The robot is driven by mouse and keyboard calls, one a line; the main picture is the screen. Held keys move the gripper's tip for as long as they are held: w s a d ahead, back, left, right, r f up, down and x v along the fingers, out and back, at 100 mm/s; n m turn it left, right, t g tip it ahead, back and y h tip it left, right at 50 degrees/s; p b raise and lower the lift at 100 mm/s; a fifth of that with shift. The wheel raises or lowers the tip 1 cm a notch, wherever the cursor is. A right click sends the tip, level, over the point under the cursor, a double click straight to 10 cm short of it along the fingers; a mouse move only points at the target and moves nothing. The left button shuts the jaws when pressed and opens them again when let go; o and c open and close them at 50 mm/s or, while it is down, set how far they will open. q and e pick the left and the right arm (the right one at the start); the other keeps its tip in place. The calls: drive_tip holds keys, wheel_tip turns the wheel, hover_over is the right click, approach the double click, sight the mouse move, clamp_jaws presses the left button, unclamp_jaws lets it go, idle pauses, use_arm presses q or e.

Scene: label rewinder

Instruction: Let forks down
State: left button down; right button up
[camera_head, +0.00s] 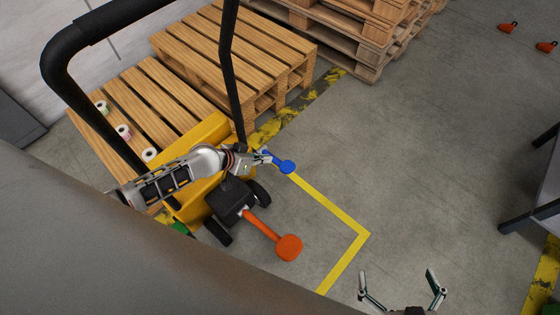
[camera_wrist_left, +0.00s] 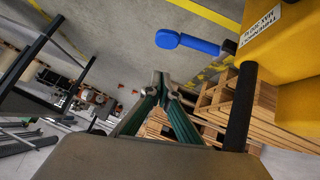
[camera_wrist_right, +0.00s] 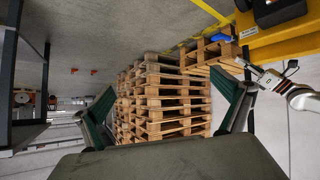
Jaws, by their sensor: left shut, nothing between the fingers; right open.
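The yellow pallet jack (camera_head: 207,133) stands at the left in the head view, with a tall black handle frame (camera_head: 74,62). It has a blue pedal (camera_head: 287,167) and an orange pedal (camera_head: 289,247) near its wheels. The blue pedal also shows in the left wrist view (camera_wrist_left: 182,42). My left gripper (camera_head: 266,158) is shut and empty, close beside the blue pedal; I cannot tell if they touch. Its fingertips show in the left wrist view (camera_wrist_left: 159,80). My right gripper (camera_head: 402,280) is open and empty over the floor. The forks are hidden.
A slatted pallet (camera_head: 150,95) bears label rolls (camera_head: 123,131) beside the jack. Stacked pallets (camera_head: 330,35) stand behind. Yellow floor tape (camera_head: 335,213) marks a corner. A dark-legged table (camera_head: 535,215) is at the right. The middle floor is clear.

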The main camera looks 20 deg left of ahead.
use_arm(q)
drive_tip(key=shift+w+a+f, duration=0.1)
drive_tip(key=shift+w+a, duration=0.3)
drive_tip(key=shift+a, duration=0.15)
drive_tip(key=b, duration=0.4)
hover_over(289, 163)
drive_tip(key=s+a, duration=0.3)
drive_tip(key=f, duration=0.8)
drive_tip(key=shift+w+d, duration=0.1)
drive_tip(key=shift+d, duration=0.1)
drive_tip(key=f+b, duration=0.1)
drive_tip(key=f, duration=0.1)
drive_tip(key=shift+d+f+b, duration=0.3)
drive_tip(key=shift+d+b, duration=0.05)
drive_tip(key=shift+w+f, duration=0.1)
drive_tip(key=shift+f, duration=0.05)
use_arm(e)
drive_tip(key=w+a+r+m+t+y, duration=0.1)
drive_tip(key=w+a+r, duration=0.1)
drive_tip(key=a, duration=0.3)
drive_tip(key=shift+r+y, duration=0.3)
drive_tip(key=shift+r, duration=0.05)
